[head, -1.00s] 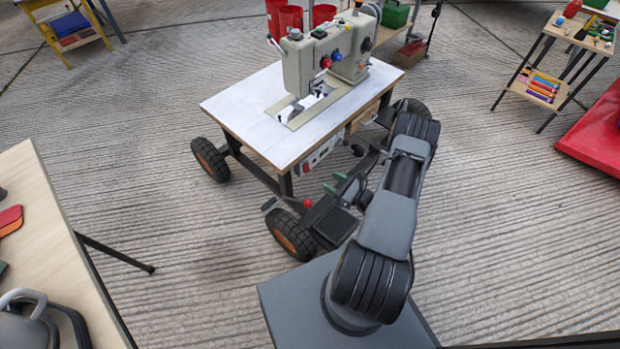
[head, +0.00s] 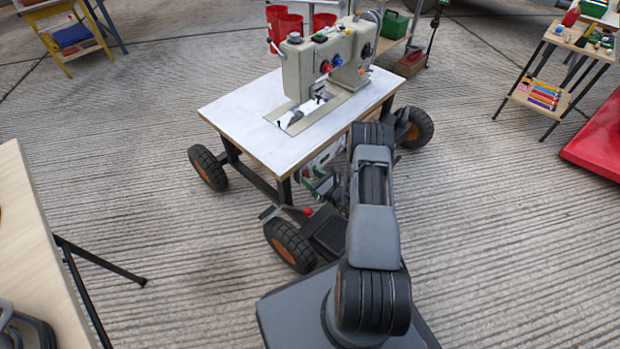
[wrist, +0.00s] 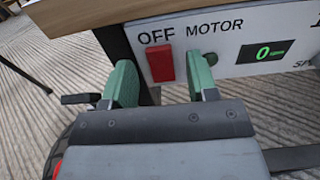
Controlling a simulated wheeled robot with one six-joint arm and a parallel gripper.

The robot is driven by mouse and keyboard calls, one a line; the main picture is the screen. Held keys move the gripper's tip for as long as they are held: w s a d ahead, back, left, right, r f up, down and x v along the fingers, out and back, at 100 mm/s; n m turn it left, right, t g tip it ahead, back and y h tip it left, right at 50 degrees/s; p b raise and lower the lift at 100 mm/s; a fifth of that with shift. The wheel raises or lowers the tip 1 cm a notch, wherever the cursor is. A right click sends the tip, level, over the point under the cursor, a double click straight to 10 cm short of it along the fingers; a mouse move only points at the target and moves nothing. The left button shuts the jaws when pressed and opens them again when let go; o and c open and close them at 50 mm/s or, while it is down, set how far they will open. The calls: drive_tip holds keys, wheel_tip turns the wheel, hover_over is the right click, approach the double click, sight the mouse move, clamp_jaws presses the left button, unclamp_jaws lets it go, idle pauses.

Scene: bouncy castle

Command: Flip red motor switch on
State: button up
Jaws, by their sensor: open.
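The red motor switch (wrist: 160,66) is on a pale control panel (wrist: 240,45) in the wrist view, under the word OFF and beside the word MOTOR. My gripper (wrist: 163,82) is open, with one green finger left of the switch and the other right of it. The fingers look a little nearer to me than the panel; I cannot tell whether they touch it. A display (wrist: 262,52) on the panel reads 0. In the head view the panel is under the front edge of the sewing machine table (head: 240,110), mostly hidden behind my arm.
The sewing machine (head: 325,60) stands on the wheeled table. A black wheel (head: 290,245) and a red knob (head: 308,211) are close to my arm at the lower left. A wooden table (head: 30,240) is at the left.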

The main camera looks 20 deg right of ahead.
drive_tip(key=shift+w+a, duration=0.2)
drive_tip(key=shift+w, duration=0.35)
